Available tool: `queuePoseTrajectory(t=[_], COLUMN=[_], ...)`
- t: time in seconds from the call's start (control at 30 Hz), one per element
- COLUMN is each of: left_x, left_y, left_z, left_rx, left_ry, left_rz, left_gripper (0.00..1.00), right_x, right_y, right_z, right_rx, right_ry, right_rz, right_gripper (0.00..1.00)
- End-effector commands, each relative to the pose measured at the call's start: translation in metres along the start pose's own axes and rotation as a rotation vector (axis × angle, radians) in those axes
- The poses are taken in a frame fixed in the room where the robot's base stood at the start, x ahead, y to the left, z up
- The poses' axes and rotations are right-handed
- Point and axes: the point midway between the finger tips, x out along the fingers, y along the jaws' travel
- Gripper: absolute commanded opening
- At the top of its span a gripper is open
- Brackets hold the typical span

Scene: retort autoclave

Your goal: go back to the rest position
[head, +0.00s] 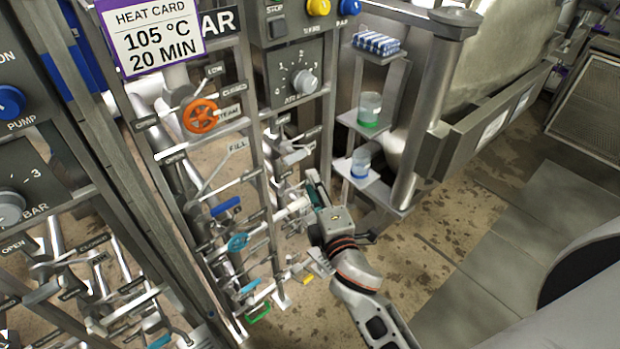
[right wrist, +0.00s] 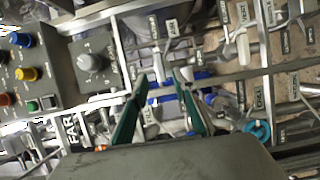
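My right gripper (head: 314,188) is in the head view, low in front of the right-hand valve panel, with its arm coming in from the bottom right. The right wrist view shows its two green-edged fingers (right wrist: 160,76) spread apart with nothing held between them. A blue valve handle (right wrist: 182,98) shows behind the fingers in that view; I cannot tell whether they touch anything. My left gripper does not show in either view.
Around the gripper are pipes, a blue lever (head: 226,206) and a teal handwheel (head: 238,242). An orange handwheel (head: 201,116) is higher up. Shelves hold a green-based jar (head: 369,108) and a blue-based jar (head: 360,164). Open floor (head: 440,235) lies to the right.

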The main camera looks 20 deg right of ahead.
Motion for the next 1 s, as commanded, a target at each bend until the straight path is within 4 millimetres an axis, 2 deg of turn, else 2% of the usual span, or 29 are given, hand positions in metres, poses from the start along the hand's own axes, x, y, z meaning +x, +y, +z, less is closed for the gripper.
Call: queuePoseTrajectory(t=[0.47, 0.57, 0.67, 0.77, 0.9, 1.0], left_x=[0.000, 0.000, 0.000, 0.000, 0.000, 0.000], left_y=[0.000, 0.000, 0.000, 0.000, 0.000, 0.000], left_z=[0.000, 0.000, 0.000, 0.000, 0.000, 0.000], left_rx=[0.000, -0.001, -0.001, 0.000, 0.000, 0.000], left_ry=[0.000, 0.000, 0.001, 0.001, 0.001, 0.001], left_rz=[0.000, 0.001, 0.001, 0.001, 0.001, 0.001], left_gripper=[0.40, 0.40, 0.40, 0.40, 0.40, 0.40], right_x=[-0.001, -0.004, -0.019, -0.047, -0.103, -0.143], right_y=[0.000, -0.007, -0.036, -0.085, -0.155, -0.194], right_z=[0.000, 0.001, 0.003, 0.007, 0.012, 0.015], right_rx=[0.000, 0.026, 0.141, 0.355, 0.718, 0.945], right_ry=[0.000, 0.004, 0.017, 0.024, -0.012, -0.068], right_rz=[0.000, -0.015, -0.077, -0.191, -0.380, -0.500], right_gripper=[0.28, 0.28, 0.28, 0.28, 0.28, 0.28])
